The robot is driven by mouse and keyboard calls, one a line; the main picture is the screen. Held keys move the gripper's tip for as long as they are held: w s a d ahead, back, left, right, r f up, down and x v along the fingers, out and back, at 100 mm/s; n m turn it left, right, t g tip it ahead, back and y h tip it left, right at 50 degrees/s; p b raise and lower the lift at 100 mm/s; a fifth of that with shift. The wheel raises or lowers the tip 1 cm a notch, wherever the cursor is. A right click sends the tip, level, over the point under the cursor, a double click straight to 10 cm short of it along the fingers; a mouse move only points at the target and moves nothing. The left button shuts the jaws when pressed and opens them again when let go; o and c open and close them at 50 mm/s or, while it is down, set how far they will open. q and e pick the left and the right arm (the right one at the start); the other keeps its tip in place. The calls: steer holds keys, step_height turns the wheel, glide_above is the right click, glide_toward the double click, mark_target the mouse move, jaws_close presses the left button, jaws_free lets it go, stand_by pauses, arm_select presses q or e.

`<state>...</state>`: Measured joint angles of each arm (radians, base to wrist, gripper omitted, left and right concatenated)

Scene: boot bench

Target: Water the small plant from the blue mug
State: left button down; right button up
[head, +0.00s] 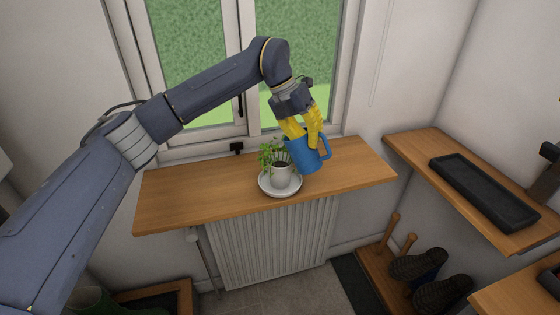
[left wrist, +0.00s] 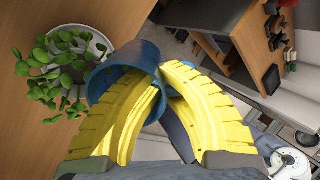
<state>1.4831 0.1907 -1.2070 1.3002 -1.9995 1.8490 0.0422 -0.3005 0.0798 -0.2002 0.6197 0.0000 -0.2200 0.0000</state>
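The blue mug (head: 308,157) is above the right side of the windowsill, its handle to the right. It looks tilted a little toward the plant. My left gripper (head: 304,138) has its yellow fingers closed on the mug's wall near the rim; the mug (left wrist: 122,62) and fingers (left wrist: 160,78) also show in the left wrist view. The small plant (head: 270,155), in a white pot (head: 281,178) on a white saucer (head: 266,188), is just left of the mug. Its leaves (left wrist: 60,70) are close to the mug's rim. No water is visible. My right gripper is not in view.
The wooden sill (head: 190,195) is clear left of the plant, above a white radiator (head: 270,245). The window (head: 200,50) is behind. At the right, a wooden bench (head: 425,150) bears a black tray (head: 485,190).

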arm_select(q)
steer(key=shift+w+a+r+g+h, duration=0.1)
steer(key=shift+w+a+g+h, duration=0.3)
steer(key=shift+h, duration=0.35)
steer(key=shift+w+a+r+g+h, duration=0.15)
steer(key=shift+a+g+h, duration=0.25)
steer(key=shift+a+h, duration=0.25)
steer(key=shift+w+a+r+g+h, duration=0.1)
steer(key=shift+w+a+g+h, duration=0.25)
steer(key=shift+h, duration=0.45)
steer(key=shift+w+a+f+n+g+h+p, duration=0.15)
steer(key=shift+a+f+n+g+h+p, duration=0.25)
steer(key=shift+h, duration=0.4)
steer(key=shift+d+r, duration=0.1)
steer(key=shift+d, duration=0.1)
steer(key=shift+d, duration=0.15)
steer(key=shift+a+g+h+p, duration=0.25)
steer(key=shift+a+h+p, duration=0.2)
steer(key=shift+p, duration=0.1)
steer(key=shift+d, duration=0.2)
